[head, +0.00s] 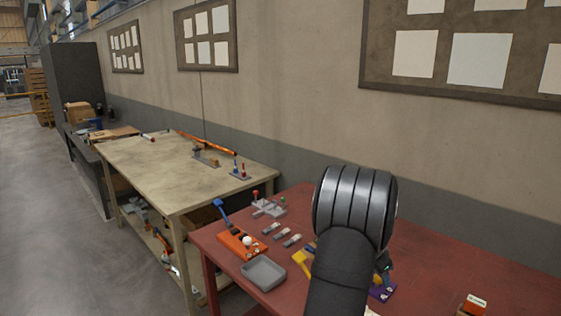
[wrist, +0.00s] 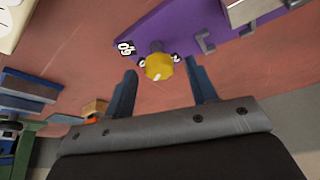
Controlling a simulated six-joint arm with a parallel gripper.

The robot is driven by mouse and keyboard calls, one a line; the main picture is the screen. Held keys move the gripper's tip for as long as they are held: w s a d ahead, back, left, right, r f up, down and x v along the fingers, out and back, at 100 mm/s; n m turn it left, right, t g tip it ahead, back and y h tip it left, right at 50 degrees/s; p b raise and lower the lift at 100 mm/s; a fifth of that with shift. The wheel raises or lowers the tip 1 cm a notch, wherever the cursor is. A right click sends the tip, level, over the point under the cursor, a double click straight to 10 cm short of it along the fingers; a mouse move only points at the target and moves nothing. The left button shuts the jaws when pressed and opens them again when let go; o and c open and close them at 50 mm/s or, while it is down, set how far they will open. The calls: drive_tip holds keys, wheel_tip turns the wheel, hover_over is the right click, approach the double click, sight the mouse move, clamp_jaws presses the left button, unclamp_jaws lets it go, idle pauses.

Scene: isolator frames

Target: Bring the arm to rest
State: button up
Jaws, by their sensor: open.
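My gripper (wrist: 161,70) is open, its two dark blue-grey fingers apart. In the wrist view, a round yellow knob (wrist: 159,67) on a purple base (wrist: 195,22) shows between the fingertips. Nothing is visibly clamped; I cannot tell how far the knob is from the fingers. In the head view, my dark arm stands over the red table (head: 430,268) and hides most of my gripper. A part of the purple base (head: 382,293) shows just right of my arm.
Left of my arm on the red table are an orange block with a blue lever (head: 241,245), a grey tray (head: 263,275), a yellow part (head: 302,262) and small grey pieces. A small orange-and-white box (head: 474,304) stands front right. A wooden workbench (head: 150,165) is further left.

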drive_tip(key=v, duration=1.8)
drive_tip(key=x, duration=1.7)
drive_tip(key=shift+f, duration=0.2)
drive_tip(key=shift+w+d+f, duration=0.1)
drive_tip(key=shift+d+f, duration=0.15)
drive_tip(key=shift+f, duration=0.05)
drive_tip(key=shift+n+t+y, duration=0.4)
drive_tip(key=shift+n+t, duration=0.2)
drive_tip(key=shift+n, duration=1.2)
drive_tip(key=shift+s+d+n+t+y, duration=0.1)
drive_tip(key=shift+n+t+y, duration=0.25)
drive_tip(key=shift+n, duration=0.9)
drive_tip(key=shift+s+d+n+t+y, duration=0.15)
drive_tip(key=shift+n+y, duration=0.4)
drive_tip(key=shift+n, duration=0.7)
drive_tip(key=shift+n+t+y, duration=0.3)
drive_tip(key=shift+n+y, duration=0.5)
drive_tip(key=shift+n, duration=1.5)
drive_tip(key=shift+d+n+y, duration=0.1)
drive_tip(key=shift+n+y, duration=0.7)
drive_tip(key=shift+n, duration=1.3)
